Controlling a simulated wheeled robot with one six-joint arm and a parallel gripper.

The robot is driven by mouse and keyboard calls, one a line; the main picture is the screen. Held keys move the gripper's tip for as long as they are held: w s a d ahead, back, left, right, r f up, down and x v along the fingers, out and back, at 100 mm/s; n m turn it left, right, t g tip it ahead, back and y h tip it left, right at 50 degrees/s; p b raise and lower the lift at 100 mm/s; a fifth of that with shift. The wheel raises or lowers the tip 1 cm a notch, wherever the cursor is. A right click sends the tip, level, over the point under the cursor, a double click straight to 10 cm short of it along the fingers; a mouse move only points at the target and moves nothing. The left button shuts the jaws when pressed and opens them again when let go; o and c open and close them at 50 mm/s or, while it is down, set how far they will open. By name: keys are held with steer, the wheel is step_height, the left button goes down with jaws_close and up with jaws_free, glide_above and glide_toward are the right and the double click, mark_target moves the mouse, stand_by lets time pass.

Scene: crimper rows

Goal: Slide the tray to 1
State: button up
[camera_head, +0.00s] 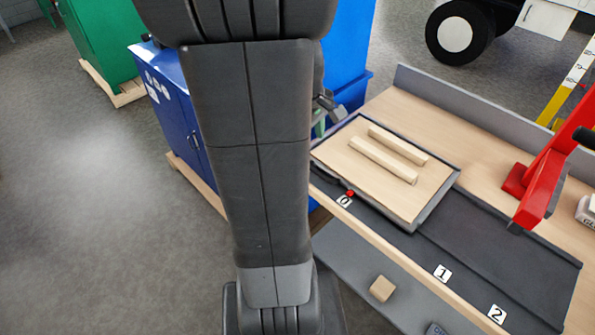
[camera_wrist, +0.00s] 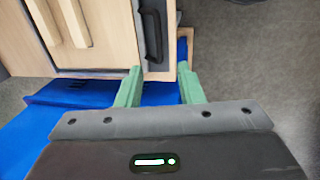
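The tray (camera_head: 352,167) is a pale wooden board with dark sides and two wooden bars on top. It sits at the left end of a dark track (camera_head: 480,235) marked 0 (camera_head: 344,202), 1 (camera_head: 442,273) and 2 (camera_head: 497,313). A small red marker on the tray's front side is at 0. In the wrist view the tray (camera_wrist: 105,50) is at the upper left. My gripper (camera_wrist: 160,72) has two green fingers spread apart, close to the tray's end; I cannot tell if they touch it. My arm hides most of the gripper in the head view.
A red lever press (camera_head: 545,180) stands on the bench right of the tray. A grey rail (camera_head: 480,105) runs along the back. A wooden block (camera_head: 382,288) lies on the lower shelf. Blue bins (camera_head: 350,60) stand beyond the bench's left end. The track right of the tray is clear.

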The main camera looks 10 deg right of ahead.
mark_target(318, 171)
steer(key=f, duration=0.4)
steer(key=w+d+f, duration=0.1)
steer(key=f, duration=0.4)
steer(key=w+d+f, duration=0.1)
steer(key=f, duration=0.3)
steer(key=shift+d+f, duration=0.15)
steer(key=shift+f, duration=0.05)
steer(key=shift+s, duration=0.1)
jaws_close()
